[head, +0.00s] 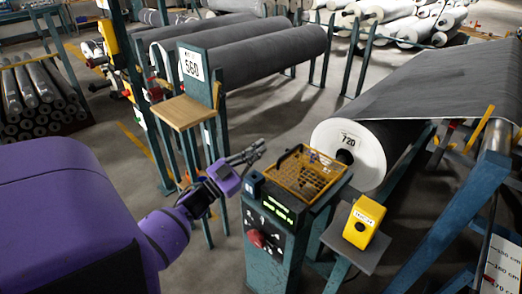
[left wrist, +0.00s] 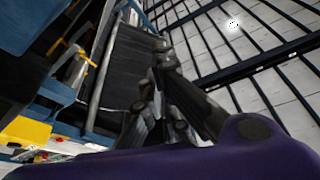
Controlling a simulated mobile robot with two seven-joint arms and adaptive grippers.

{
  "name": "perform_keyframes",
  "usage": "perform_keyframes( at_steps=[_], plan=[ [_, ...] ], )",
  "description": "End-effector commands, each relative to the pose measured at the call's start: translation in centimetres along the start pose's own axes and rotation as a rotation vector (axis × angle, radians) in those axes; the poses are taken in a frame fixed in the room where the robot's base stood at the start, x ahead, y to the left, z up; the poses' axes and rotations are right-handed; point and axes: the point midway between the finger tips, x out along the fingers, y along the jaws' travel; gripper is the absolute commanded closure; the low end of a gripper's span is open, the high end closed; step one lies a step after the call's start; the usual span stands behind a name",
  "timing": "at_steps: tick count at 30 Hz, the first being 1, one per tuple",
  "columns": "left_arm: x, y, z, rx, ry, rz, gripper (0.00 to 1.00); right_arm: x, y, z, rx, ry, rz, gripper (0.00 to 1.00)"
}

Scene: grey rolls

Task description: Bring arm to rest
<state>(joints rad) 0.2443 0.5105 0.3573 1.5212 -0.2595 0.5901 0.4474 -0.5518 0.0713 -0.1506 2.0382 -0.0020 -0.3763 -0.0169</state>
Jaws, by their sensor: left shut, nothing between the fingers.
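My left arm is purple and comes in from the left in the head view. My left gripper (head: 248,152) is shut and empty, held in the air to the left of the yellow wire basket. Its dark fingers also show in the left wrist view (left wrist: 160,75), pointing away from the camera with ceiling beams and panels behind them. My right gripper is not in either view.
A yellow wire basket (head: 306,174) sits on a control post (head: 272,238) close to my left gripper. A yellow box (head: 361,222) stands on a grey shelf. A wooden shelf (head: 184,111) and large grey rolls (head: 258,62) lie beyond. A white-ended roll (head: 345,143) is at right.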

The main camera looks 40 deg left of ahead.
Motion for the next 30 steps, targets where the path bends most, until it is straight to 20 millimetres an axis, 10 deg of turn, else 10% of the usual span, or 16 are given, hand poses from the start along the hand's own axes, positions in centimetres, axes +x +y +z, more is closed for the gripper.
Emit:
perform_keyframes(
  at_steps=[9, 23, 30],
  plan=[
    [-6.4, 1.1, 0.5, -0.002, -0.008, 0.002, 1.0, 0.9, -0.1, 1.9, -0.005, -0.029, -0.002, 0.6],
    [-7.8, 1.4, 0.5, -0.006, -0.02, -0.002, 1.0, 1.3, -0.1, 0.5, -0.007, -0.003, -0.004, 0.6],
    [-15.0, 8.1, 3.5, -0.095, -0.355, -0.045, 1.0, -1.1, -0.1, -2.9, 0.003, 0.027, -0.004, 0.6]
  ],
)
